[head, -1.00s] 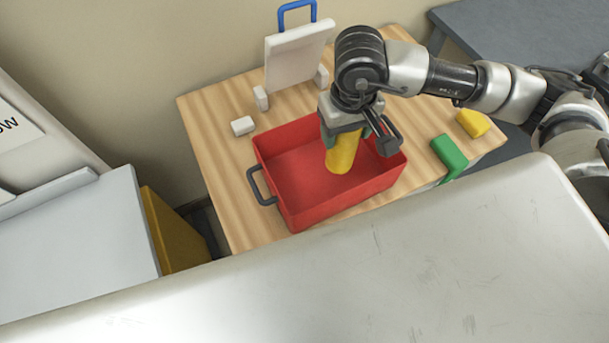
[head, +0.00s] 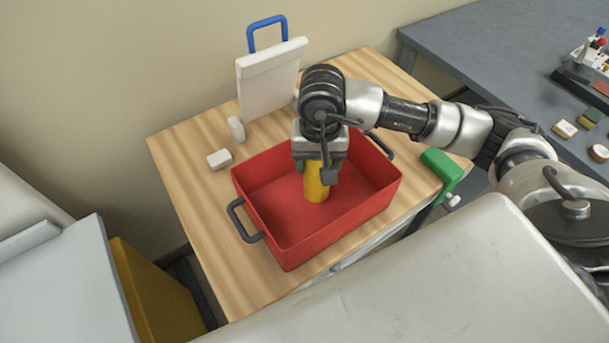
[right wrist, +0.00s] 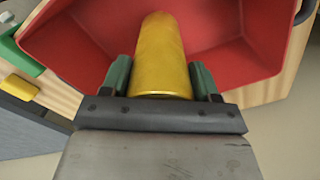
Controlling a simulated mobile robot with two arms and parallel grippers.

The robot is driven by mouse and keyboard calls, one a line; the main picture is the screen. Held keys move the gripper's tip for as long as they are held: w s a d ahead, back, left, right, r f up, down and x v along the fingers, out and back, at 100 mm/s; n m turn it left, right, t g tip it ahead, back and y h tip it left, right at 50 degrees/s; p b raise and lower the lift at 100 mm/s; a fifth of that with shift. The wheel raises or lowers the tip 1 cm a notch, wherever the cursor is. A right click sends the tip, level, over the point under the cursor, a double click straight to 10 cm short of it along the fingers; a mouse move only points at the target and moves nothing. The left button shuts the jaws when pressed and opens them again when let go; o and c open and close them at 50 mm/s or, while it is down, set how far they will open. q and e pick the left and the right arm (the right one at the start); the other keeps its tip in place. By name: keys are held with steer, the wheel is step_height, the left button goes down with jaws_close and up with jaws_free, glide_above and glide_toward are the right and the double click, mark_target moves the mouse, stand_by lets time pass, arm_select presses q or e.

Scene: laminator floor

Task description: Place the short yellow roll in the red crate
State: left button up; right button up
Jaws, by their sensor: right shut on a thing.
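The short yellow roll (head: 317,183) is upright inside the red crate's opening in the head view. The red crate (head: 330,228) stands on the wooden table, open at the top, with dark handles. My right gripper (head: 318,165) points down over the crate and is shut on the roll's upper end. In the right wrist view the roll (right wrist: 162,60) sits between the green-padded fingers (right wrist: 160,82), with the crate's red floor and walls (right wrist: 215,50) around it. I cannot tell whether the roll's lower end touches the crate floor. My left gripper is not in view.
A white board (head: 272,80) with a blue handle stands behind the crate, with small white blocks (head: 220,159) near it. A green piece (head: 441,168) lies at the table's right edge. A grey table (head: 490,60) stands at right.

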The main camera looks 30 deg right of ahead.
step_height(320, 180, down, 6)
steer(key=a+p, duration=0.2)
steer(key=shift+a, duration=0.4)
steer(key=shift+w+r, duration=0.1)
steer(key=o, duration=1.1)
